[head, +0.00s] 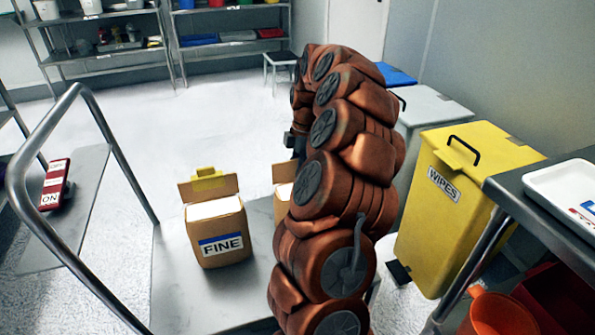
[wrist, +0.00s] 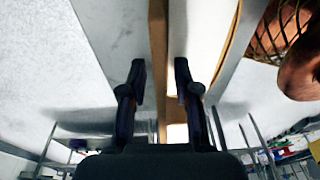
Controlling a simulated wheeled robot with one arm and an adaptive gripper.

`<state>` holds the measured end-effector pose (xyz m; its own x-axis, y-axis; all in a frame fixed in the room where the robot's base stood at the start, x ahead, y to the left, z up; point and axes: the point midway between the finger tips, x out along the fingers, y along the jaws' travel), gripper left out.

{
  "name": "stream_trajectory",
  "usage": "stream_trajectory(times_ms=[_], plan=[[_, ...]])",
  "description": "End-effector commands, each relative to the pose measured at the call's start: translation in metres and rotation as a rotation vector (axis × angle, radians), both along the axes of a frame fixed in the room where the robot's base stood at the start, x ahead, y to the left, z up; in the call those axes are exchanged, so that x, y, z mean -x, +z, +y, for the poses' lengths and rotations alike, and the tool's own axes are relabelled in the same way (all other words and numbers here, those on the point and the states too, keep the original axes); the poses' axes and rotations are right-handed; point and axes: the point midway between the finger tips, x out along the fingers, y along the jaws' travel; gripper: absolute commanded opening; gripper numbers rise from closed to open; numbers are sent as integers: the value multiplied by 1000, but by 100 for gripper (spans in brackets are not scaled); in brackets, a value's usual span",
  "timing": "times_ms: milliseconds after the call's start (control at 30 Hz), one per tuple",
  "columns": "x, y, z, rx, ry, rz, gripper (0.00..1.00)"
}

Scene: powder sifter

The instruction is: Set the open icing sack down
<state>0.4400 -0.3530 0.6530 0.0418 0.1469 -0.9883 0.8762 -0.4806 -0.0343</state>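An open tan box-like sack (head: 284,178) with pale contents stands mostly hidden behind my arm in the head view; its label is not visible. A second open sack (head: 222,245), labelled FINE and filled with white, stands upright to its left on a metal cart top (head: 175,290). In the wrist view, my gripper (wrist: 160,85) has its two dark fingers apart, one each side of an upright tan panel (wrist: 158,40), with narrow gaps visible. A pale surface lies right of the panel. In the head view my gripper (head: 292,142) is only partly visible.
A grey metal handrail (head: 120,145) rises at the cart's left. A yellow WIPES bin (head: 450,215) and a grey bin (head: 430,108) stand right of my arm. A side table (head: 540,190) with a white tray is at the right.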

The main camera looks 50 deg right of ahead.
Motion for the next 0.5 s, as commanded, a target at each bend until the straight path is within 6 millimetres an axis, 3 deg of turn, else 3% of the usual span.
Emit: stream_trajectory(times_ms=[233,500], plan=[[0,11,-1,0,0,1,31],[1,59,-9,2,0,-2,31]])
